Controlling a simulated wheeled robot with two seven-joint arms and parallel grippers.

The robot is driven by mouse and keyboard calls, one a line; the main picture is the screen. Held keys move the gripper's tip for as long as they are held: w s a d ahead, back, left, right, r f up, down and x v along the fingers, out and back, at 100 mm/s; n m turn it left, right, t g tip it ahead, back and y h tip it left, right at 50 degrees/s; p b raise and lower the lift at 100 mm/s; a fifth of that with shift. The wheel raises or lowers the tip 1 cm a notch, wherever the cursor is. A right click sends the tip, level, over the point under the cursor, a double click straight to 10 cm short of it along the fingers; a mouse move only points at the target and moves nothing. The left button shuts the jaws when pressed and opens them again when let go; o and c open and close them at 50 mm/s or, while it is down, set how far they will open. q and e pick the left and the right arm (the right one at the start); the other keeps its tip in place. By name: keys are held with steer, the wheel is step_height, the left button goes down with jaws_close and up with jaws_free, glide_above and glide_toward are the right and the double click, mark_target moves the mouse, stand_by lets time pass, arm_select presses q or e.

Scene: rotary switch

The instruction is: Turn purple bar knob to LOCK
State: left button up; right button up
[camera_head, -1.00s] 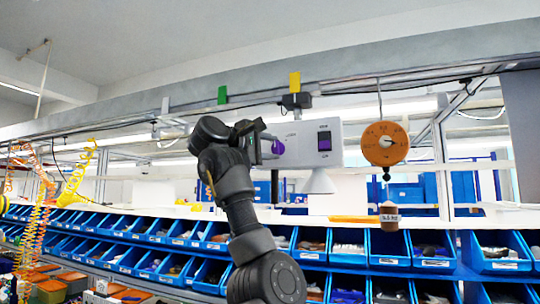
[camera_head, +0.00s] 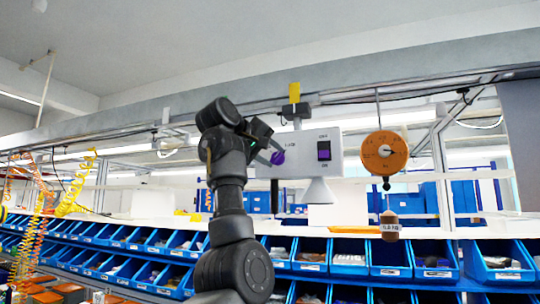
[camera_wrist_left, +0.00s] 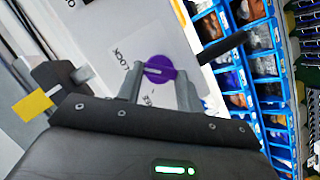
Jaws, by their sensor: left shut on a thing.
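The purple bar knob (camera_head: 277,157) sits at the left end of the face of a white control box (camera_head: 340,160). In the left wrist view the knob (camera_wrist_left: 158,69) shows as a purple disc with a pale line across it. A LOCK label (camera_wrist_left: 120,57) is printed beside it, on the upper left. My left gripper (camera_head: 268,152) is at the knob, tilted. In the wrist view its two grey fingers (camera_wrist_left: 158,88) lie on either side of the knob, shut on it. The fingertips' contact is partly hidden. My right gripper is not in view.
A purple rocker switch (camera_head: 324,151) is on the same face, right of the knob. An orange round dial (camera_head: 384,152) hangs further right, with a small brown weight (camera_head: 389,228) below. Blue bins (camera_head: 350,255) line the shelf below.

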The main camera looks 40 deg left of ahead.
arm_select(q)
steer(key=shift+f+m, duration=0.15)
steer(key=shift+m, duration=0.25)
steer(key=o, duration=1)
steer(key=shift+s+r+b, duration=0.2)
steer(key=shift+s+b, duration=0.15)
steer(key=shift+s, duration=0.2)
steer(key=b+v, duration=0.3)
steer(key=v, duration=0.6)
steer(key=shift+s+d+r, duration=0.15)
steer(key=shift+s+r, duration=0.1)
steer(key=shift+s, duration=0.05)
